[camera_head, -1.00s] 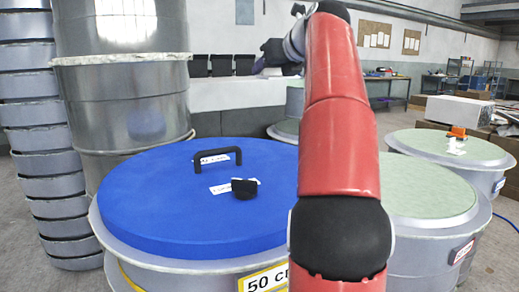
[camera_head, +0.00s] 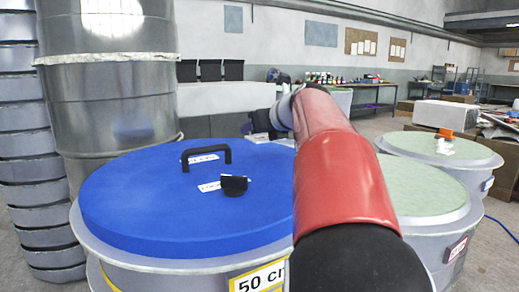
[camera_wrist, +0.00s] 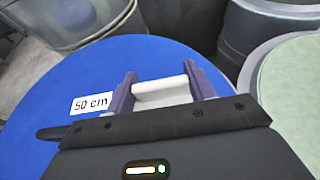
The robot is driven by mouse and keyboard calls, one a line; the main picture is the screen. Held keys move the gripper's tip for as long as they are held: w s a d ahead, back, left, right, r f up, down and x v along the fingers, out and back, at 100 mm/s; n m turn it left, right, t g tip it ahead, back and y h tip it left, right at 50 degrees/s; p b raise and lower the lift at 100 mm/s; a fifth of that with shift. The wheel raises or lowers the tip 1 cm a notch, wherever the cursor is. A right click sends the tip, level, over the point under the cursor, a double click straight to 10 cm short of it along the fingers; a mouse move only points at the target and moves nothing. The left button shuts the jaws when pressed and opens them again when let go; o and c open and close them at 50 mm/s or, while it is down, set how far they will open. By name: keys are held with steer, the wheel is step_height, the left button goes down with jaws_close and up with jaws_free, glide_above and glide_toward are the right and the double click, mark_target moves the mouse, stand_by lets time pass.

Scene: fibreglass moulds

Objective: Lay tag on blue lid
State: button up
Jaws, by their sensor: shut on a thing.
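The blue lid (camera_head: 150,205) is a broad round disc on a drum, with a black handle, a small black knob and white labels on top. It also shows in the wrist view (camera_wrist: 60,75), with a label reading 50 cm (camera_wrist: 90,103). My gripper (camera_wrist: 161,90) has purple fingers, shut on a white piece (camera_wrist: 165,99), which I take to be the tag. In the head view my gripper (camera_head: 262,128) is at the far right edge of the lid, partly hidden by my arm. I cannot tell whether the white piece touches the lid.
Pale green lids (camera_head: 437,146) on drums stand to the right, one with an orange object (camera_head: 445,133) and white bits on it. Tall grey metal drums (camera_head: 108,90) stand behind the blue lid at left. The left part of the blue lid is bare.

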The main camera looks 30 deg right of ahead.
mark_target(260, 153)
steer(key=shift+f+b, duration=0.65)
steer(key=shift+f, duration=1.45)
steer(key=shift+f, duration=0.1)
steer(key=o, duration=1)
steer(key=shift+s+r, duration=0.2)
steer(key=v, duration=1.1)
steer(key=shift+s, duration=0.3)
